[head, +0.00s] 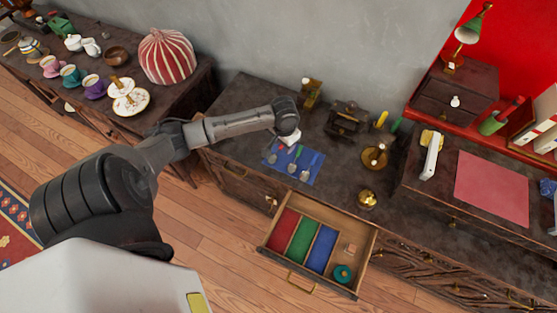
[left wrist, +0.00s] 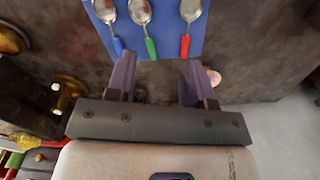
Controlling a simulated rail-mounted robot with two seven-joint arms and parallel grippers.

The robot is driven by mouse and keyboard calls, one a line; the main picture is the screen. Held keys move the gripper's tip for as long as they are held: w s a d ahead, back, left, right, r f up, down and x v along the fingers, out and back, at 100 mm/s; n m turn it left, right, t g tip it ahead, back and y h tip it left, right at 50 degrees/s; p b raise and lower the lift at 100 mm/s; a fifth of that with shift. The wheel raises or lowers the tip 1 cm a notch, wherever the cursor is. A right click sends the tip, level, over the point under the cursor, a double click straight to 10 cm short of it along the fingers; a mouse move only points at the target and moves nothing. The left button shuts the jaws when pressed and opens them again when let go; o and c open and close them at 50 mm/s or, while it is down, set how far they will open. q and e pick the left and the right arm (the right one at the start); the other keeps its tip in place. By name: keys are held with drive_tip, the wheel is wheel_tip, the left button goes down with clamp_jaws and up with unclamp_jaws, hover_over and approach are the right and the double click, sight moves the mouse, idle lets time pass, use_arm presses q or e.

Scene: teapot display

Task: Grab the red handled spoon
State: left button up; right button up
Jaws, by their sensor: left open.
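The red handled spoon lies on a blue mat (head: 315,176) beside a green handled and a blue handled spoon. In the left wrist view the red handle (left wrist: 185,46) is at the right, the green handle (left wrist: 151,48) in the middle and the blue handle (left wrist: 118,47) at the left. My left gripper (head: 290,140) is at the handle end of the spoons; in the left wrist view its two fingers (left wrist: 158,78) are apart, with nothing between them. The red handle points toward the right finger. My right gripper is out of view.
An open drawer (head: 340,236) with red, green and blue sections juts out below the mat. A brass pot (head: 367,199) and a brass stand (head: 375,157) are right of the mat; a dark box (head: 345,120) stands behind.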

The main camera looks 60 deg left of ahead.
use_arm(q)
drive_tip(key=w+a+f+n+b, duration=0.1)
drive_tip(key=w+a+n+b, duration=0.15)
drive_tip(key=a, duration=0.35)
drive_tip(key=b, duration=0.3)
hover_over(279, 149)
drive_tip(key=f, duration=0.8)
drive_tip(key=shift+w+d+f, duration=0.2)
drive_tip(key=shift+w+d, duration=0.05)
drive_tip(key=shift+w, duration=0.05)
drive_tip(key=shift+s+a+f+b, duration=0.15)
drive_tip(key=shift+f+b, duration=0.45)
drive_tip(key=shift+f, duration=0.75)
drive_tip(key=shift+s+a+f+b, duration=0.1)
drive_tip(key=shift+s+f+b, duration=0.3)
drive_tip(key=shift+f, duration=0.95)
drive_tip(key=shift+w, duration=0.15)
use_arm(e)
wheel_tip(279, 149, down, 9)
use_arm(q)
drive_tip(key=shift+c, duration=0.5)
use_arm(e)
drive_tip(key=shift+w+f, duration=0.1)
use_arm(q)
clamp_jaws()
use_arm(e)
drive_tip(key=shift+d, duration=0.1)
